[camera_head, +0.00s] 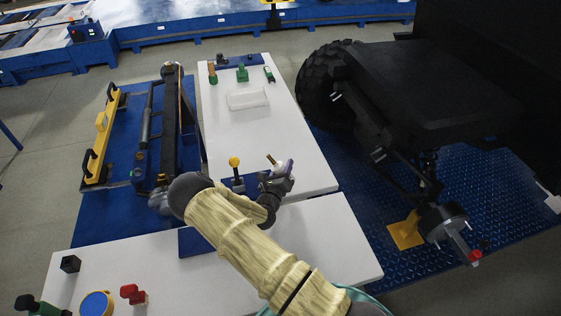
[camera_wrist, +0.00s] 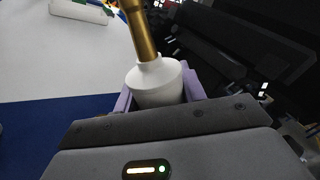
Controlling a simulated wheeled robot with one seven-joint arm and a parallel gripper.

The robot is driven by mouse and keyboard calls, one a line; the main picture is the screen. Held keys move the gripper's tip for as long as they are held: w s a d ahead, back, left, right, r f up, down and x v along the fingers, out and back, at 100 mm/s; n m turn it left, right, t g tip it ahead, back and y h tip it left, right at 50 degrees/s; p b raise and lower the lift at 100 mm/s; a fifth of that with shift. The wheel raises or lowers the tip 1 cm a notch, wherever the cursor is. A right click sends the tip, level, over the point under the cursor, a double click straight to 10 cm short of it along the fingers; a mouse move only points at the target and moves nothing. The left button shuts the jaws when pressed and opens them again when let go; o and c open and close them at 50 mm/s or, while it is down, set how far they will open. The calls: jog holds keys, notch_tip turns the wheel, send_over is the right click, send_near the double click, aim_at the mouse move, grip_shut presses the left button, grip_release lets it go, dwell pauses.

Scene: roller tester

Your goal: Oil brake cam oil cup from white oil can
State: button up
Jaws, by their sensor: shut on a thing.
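The white oil can (camera_wrist: 158,84) with a brass spout stands between the purple fingers of my gripper (camera_wrist: 160,97) in the wrist view. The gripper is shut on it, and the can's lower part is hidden. The can's tip shows there, tilted to the upper left. The bare wheel hub (camera_head: 442,222) of the vehicle is at the right. I cannot make out the brake cam oil cup.
The white table (camera_head: 225,125) holds a clear tray (camera_head: 247,99) and green tools at its back. A blue rig (camera_head: 120,190) stands left. The vehicle's tyre (camera_head: 320,85) and dark body border the right.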

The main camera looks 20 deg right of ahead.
jog(key=shift+w+r, duration=0.1)
jog(key=shift+w, duration=0.3)
jog(key=shift+s+p, duration=0.35)
jog(key=shift+p, duration=0.1)
jog(key=n, duration=0.1)
jog(key=d+n+p, duration=0.1)
jog(key=n, duration=0.2)
jog(key=shift+s+d+p, duration=0.2)
jog(key=shift+s+p, duration=0.1)
jog(key=shift+p, duration=0.05)
jog(key=n, duration=0.1)
jog(key=d+n+p, duration=0.1)
jog(key=n, duration=0.1)
jog(key=shift+s+d, duration=0.15)
jog(key=shift+s, duration=0.25)
jog(key=n, duration=0.4)
jog(key=shift+s+d+f+n+t, duration=0.1)
jog(key=shift+f+n+t, duration=0.2)
jog(key=shift+n+t, duration=0.1)
jog(key=shift+p, duration=0.5)
